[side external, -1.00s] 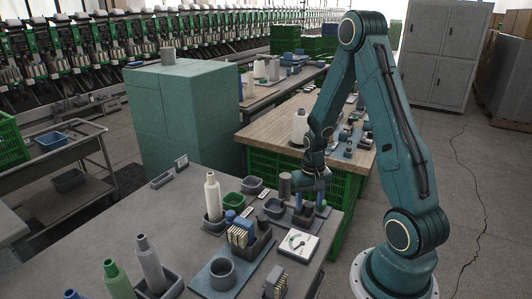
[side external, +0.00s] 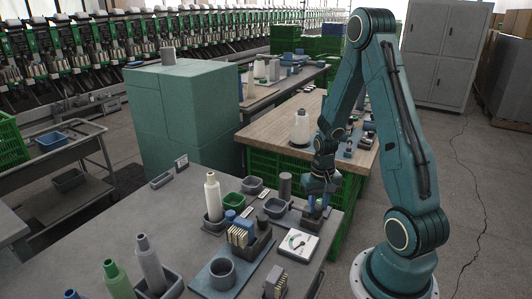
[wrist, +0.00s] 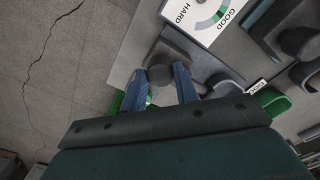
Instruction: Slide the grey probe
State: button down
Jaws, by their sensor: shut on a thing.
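My gripper (side external: 318,203) is over the right end of the grey table, with its blue fingers pointing down. In the wrist view the two blue fingers of my gripper (wrist: 160,88) are on either side of the grey probe (wrist: 161,76), a short round-topped piece, and are shut on it. A dark grey block lies under and beyond the probe. In the side view the fingers hide most of the probe. The white dial card (side external: 298,244) lies in front of the gripper; its words GOOD and HARD show in the wrist view (wrist: 205,15).
A grey upright cylinder (side external: 285,186) and a dark tray (side external: 275,208) stand left of the gripper. Bobbins, small cups and a blue mat (side external: 205,278) crowd the table further left. The table edge is close on the right, with floor beyond.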

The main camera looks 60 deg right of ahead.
jog(key=shift+s, duration=0.25)
jog(key=c, duration=1.1)
grip_release()
jog(key=shift+o, duration=0.2)
jog(key=shift+w+r, duration=0.1)
jog(key=shift+r, duration=0.05)
jog(key=shift+r, duration=1.1)
notch_tip(320, 180, up, 11)
jog(key=shift+r, duration=0.2)
